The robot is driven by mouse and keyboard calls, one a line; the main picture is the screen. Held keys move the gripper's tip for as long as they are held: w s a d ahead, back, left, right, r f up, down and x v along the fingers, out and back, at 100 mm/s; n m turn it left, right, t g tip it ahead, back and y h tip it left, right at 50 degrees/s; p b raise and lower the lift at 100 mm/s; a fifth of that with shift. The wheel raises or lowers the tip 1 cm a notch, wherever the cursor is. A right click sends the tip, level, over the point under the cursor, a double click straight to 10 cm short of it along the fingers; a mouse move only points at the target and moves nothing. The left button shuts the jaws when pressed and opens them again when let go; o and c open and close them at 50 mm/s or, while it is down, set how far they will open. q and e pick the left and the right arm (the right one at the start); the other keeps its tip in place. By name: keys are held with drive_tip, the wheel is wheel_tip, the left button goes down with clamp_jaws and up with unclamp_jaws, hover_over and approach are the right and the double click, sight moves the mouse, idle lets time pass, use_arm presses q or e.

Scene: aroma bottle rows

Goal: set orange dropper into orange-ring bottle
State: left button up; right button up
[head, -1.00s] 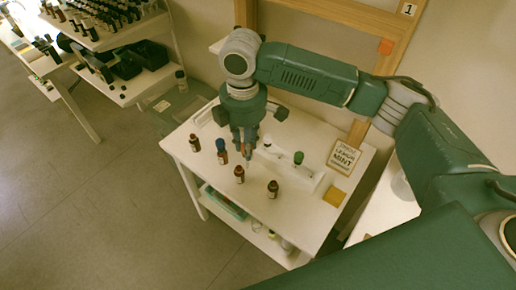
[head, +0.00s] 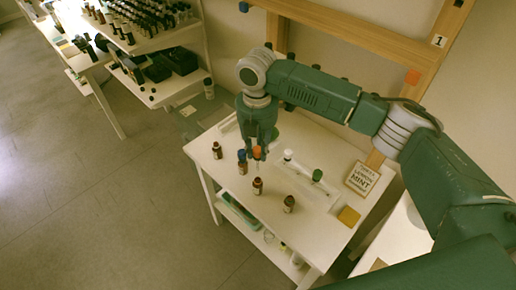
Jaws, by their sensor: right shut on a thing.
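My right gripper (head: 260,143) is shut on the orange dropper (head: 257,153), which hangs upright with its orange top between the fingers. Its glass tip is above an open brown bottle (head: 257,187) and looks apart from it. Other brown bottles are one at the left (head: 217,150), one with a blue top (head: 242,162) just left of the gripper, and one nearer the front (head: 289,204). The rings are too small to tell their colours, so I cannot tell which is the orange-ring bottle. My left gripper is not in view.
A white holder (head: 305,189) on the white table (head: 235,183) carries a white dropper (head: 288,156) and a green dropper (head: 317,175). A lemon mint sign (head: 362,179) and a yellow block (head: 348,217) are at the right. A bottle shelf (head: 160,42) stands at the back left.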

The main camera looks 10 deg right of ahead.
sight(258, 168)
drive_tip(key=shift+r+p, duration=0.1)
drive_tip(key=shift+p, duration=0.45)
drive_tip(key=shift+f+b, duration=0.5)
drive_tip(key=shift+f, duration=1.6)
drive_tip(key=shift+f+p, duration=0.1)
drive_tip(key=shift+p, duration=0.25)
drive_tip(key=shift+f, duration=0.2)
drive_tip(key=shift+f+b, duration=0.95)
drive_tip(key=shift+f, duration=1.2)
drive_tip(key=shift+f, duration=0.15)
